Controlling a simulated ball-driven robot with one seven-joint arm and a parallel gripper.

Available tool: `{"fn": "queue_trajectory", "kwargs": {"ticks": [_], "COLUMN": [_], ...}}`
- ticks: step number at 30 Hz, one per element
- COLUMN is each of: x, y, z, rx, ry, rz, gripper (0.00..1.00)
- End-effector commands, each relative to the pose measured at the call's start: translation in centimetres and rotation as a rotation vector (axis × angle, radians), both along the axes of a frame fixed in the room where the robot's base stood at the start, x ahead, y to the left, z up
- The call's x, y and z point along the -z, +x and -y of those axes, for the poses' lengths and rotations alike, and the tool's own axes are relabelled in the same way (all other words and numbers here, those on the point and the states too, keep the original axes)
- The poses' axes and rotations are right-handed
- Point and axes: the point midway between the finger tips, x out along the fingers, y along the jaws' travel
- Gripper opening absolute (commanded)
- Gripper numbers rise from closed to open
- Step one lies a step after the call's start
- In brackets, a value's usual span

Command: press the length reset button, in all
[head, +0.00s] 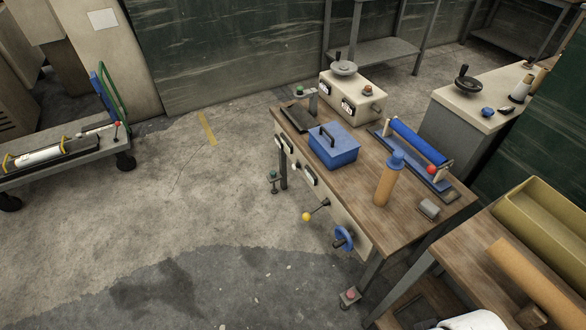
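No button carries a label I can read, so I cannot tell which is the length reset button. A cream box (348,108) with small dials on its front and a handwheel on top stands at the table's back; an orange-brown knob or button (367,89) sits at its right. A green-topped button (300,91) is at the table's back left corner. Another green-topped button (272,175) is low at the table's left side. A red-topped button (351,293) is by the table's front leg. My gripper is not in view.
The wooden table (420,200) holds a blue lidded box (333,146), a blue roller (418,145) and an upright tan cylinder (388,182). A yellow-knobbed lever (307,216) and blue handwheel (343,239) jut from its front. Concrete floor (160,220) lies open at left, beside a cart (60,165).

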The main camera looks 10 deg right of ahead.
Motion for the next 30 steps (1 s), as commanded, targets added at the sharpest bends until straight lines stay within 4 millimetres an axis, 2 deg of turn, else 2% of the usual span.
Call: {"fn": "queue_trajectory", "kwargs": {"ticks": [3, 16, 30], "x": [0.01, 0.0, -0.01], "y": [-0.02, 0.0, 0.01], "z": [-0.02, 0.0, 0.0], "rx": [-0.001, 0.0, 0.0], "ry": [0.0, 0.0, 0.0], "rz": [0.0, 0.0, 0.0], "gripper": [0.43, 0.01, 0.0]}}
